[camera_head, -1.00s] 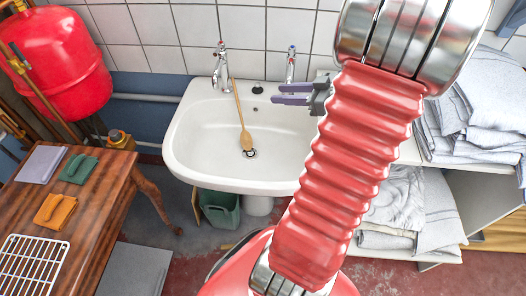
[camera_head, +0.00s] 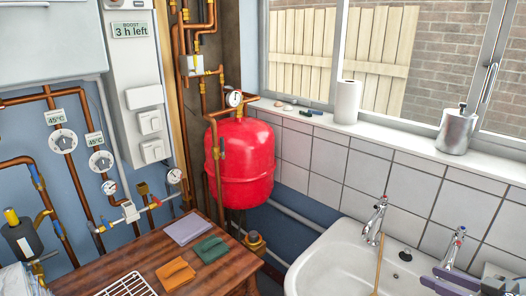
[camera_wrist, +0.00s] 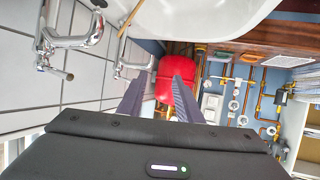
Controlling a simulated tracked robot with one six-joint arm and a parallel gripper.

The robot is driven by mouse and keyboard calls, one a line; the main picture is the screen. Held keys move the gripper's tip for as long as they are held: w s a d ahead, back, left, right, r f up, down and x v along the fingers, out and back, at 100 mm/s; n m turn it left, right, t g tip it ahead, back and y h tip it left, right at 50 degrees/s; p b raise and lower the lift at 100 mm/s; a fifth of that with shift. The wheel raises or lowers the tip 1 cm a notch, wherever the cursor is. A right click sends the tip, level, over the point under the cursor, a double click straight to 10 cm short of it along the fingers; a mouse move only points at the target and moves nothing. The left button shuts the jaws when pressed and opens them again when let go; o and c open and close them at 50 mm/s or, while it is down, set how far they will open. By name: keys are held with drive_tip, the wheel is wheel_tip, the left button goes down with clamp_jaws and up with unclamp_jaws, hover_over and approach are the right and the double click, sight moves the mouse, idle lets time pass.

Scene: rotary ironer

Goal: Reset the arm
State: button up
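My gripper (camera_head: 450,280) shows at the lower right of the head view, in front of the sink's right tap (camera_head: 454,246). Its two purple-grey fingers point left. In the wrist view, my gripper (camera_wrist: 158,100) has its fingers apart with nothing between them, so it is open and empty. Most of my arm is out of the head view. The white sink (camera_head: 325,262) lies left of the fingers, with a wooden spoon (camera_head: 378,265) standing in it.
A paper roll (camera_head: 347,102) and a metal dispenser (camera_head: 455,132) stand on the windowsill.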

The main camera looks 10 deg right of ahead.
drive_tip(key=w+a+r+g+y, duration=0.2)
drive_tip(key=a+g, duration=0.5)
drive_tip(key=a, duration=1.4)
drive_tip(key=s+a+r+m+h, duration=0.2)
drive_tip(key=s+a+h, duration=0.1)
drive_tip(key=a, duration=0.3)
drive_tip(key=s+a+r+m+h, duration=0.1)
drive_tip(key=s+a+r+h, duration=0.2)
drive_tip(key=a, duration=0.3)
drive_tip(key=shift+s+a+r+m, duration=0.25)
drive_tip(key=shift+s+a+m, duration=0.15)
drive_tip(key=shift+s, duration=0.25)
